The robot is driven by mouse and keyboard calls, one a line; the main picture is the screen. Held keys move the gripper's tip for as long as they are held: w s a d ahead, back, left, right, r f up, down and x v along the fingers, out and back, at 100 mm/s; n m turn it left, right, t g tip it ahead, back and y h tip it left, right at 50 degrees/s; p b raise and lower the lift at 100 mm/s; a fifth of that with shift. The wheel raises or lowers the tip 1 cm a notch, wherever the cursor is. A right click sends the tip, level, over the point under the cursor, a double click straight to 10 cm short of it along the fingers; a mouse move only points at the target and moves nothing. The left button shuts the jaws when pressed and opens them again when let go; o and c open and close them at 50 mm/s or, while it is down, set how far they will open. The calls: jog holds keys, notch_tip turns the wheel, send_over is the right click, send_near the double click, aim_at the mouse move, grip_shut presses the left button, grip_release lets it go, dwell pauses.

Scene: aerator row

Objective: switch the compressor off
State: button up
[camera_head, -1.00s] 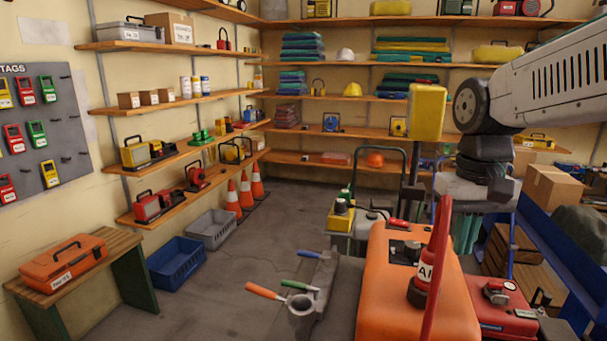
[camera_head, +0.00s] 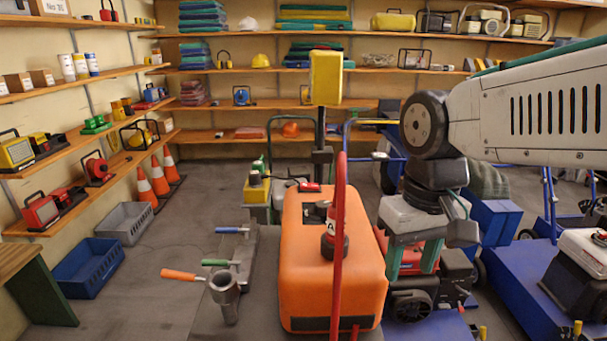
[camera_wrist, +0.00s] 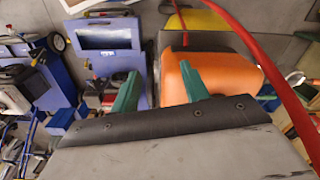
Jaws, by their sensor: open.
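My gripper (camera_head: 411,262) hangs with its two teal fingers apart and empty, just right of a large orange housing (camera_head: 325,275). Its fingers also show spread in the wrist view (camera_wrist: 158,90). The orange housing, which also shows in the wrist view (camera_wrist: 222,70), has a black fitting and a red-and-white cylinder (camera_head: 336,222) on top. Behind and below the gripper is a red machine (camera_head: 457,270) with a black wheel, partly hidden by the fingers. No readable label tells me which machine is the compressor, and I cannot make out its switch.
A red hose (camera_head: 339,190) arches up in front of the housing. A grey manifold (camera_head: 240,262) with orange, green and blue handles stands left of it. Blue carts (camera_head: 535,285) fill the right.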

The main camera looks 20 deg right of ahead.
aim_at(311, 185)
jog(key=w+m, duration=0.1)
jog(key=w, duration=0.3)
jog(key=w+r+m, duration=0.1)
jog(key=w+m, duration=0.1)
jog(key=w, duration=0.2)
jog(key=w+m+y, duration=0.1)
jog(key=w, duration=0.3)
jog(key=shift+r+m+g, duration=0.25)
jog(key=shift+m+g, duration=0.05)
jog(key=shift+m, duration=0.1)
jog(key=w+m, duration=0.3)
jog(key=w, duration=0.2)
jog(key=w+m+y, duration=0.1)
jog(key=w+m, duration=0.2)
jog(key=w, duration=0.3)
jog(key=w+m+y, duration=0.1)
jog(key=w+m, duration=0.2)
jog(key=w, duration=0.2)
jog(key=shift+w+d+r+m+t, duration=0.2)
jog(key=shift+w+d+m+t, duration=0.1)
jog(key=shift+d+t, duration=0.1)
jog(key=w+r+m+t+y, duration=0.1)
jog(key=w+r+m, duration=0.2)
jog(key=w+m, duration=0.15)
jog(key=shift+m, duration=0.95)
jog(key=x, duration=0.4)
jog(key=a+x, duration=0.1)
jog(key=x, duration=0.2)
jog(key=shift+a+f, duration=0.15)
jog(key=shift+f, duration=0.05)
